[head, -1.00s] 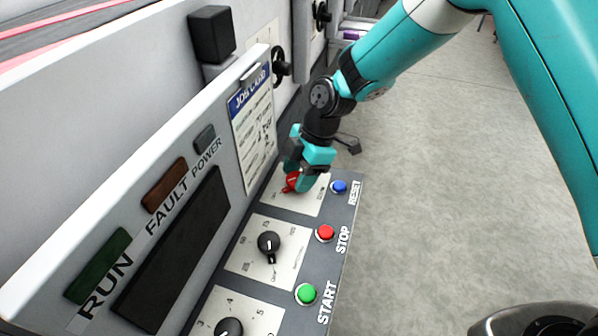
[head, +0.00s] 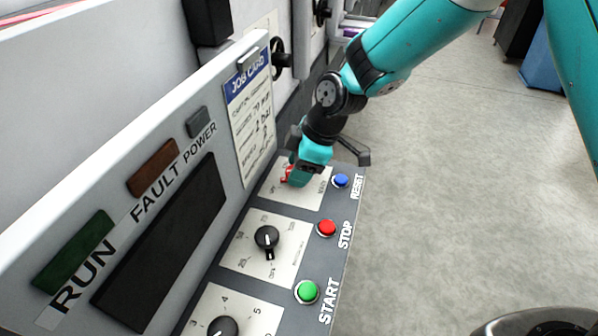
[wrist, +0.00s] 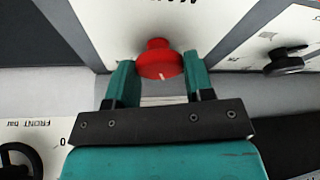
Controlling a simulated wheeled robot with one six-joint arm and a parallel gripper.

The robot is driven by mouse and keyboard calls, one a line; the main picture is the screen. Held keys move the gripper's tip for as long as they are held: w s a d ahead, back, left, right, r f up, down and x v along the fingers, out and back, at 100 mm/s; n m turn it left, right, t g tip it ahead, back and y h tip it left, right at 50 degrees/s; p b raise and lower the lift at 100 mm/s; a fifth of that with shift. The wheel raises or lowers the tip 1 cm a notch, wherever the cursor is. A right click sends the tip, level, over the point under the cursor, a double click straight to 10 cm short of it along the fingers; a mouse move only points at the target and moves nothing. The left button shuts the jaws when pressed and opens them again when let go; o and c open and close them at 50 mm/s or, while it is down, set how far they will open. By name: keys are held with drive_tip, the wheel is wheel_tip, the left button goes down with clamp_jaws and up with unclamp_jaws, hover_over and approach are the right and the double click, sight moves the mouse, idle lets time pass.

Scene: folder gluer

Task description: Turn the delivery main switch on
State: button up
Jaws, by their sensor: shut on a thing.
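The red rotary switch (head: 288,174) sits on a pale plate (head: 313,192) at the far end of the control panel, with the word MAIN partly readable upside down in the wrist view. In the wrist view the red knob (wrist: 160,60) stands between the two teal fingers of my gripper (wrist: 160,78), with a small white mark on it. My gripper (head: 297,172) is shut on this knob. In the head view the fingers hide much of it, so its exact angle is hard to tell.
Blue RESET (head: 341,181), red STOP (head: 327,228) and green START (head: 307,291) buttons line the panel's right edge. Black knobs (head: 266,237) sit nearer. The RUN, FAULT and POWER lamps look dark. A job card (head: 250,115) hangs behind. Open floor lies to the right.

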drive_tip(key=m+t+b, duration=0.1)
drive_tip(key=m, duration=0.2)
drive_tip(key=m+t+b, duration=0.1)
drive_tip(key=m, duration=0.2)
drive_tip(key=shift+s+m+t+h, duration=0.15)
drive_tip(key=shift+m+t+h, duration=0.15)
drive_tip(key=shift+h, duration=0.1)
drive_tip(key=m+h, duration=0.1)
drive_tip(key=m, duration=0.2)
drive_tip(key=m+t+b, duration=0.1)
drive_tip(key=m, duration=0.2)
drive_tip(key=shift+a+t+h+b, duration=0.15)
drive_tip(key=shift+t+h+b, duration=0.15)
drive_tip(key=shift+h, duration=0.1)
drive_tip(key=o, duration=0.9)
drive_tip(key=b+v, duration=0.2)
drive_tip(key=v, duration=1.5)
drive_tip(key=shift+r, duration=0.25)
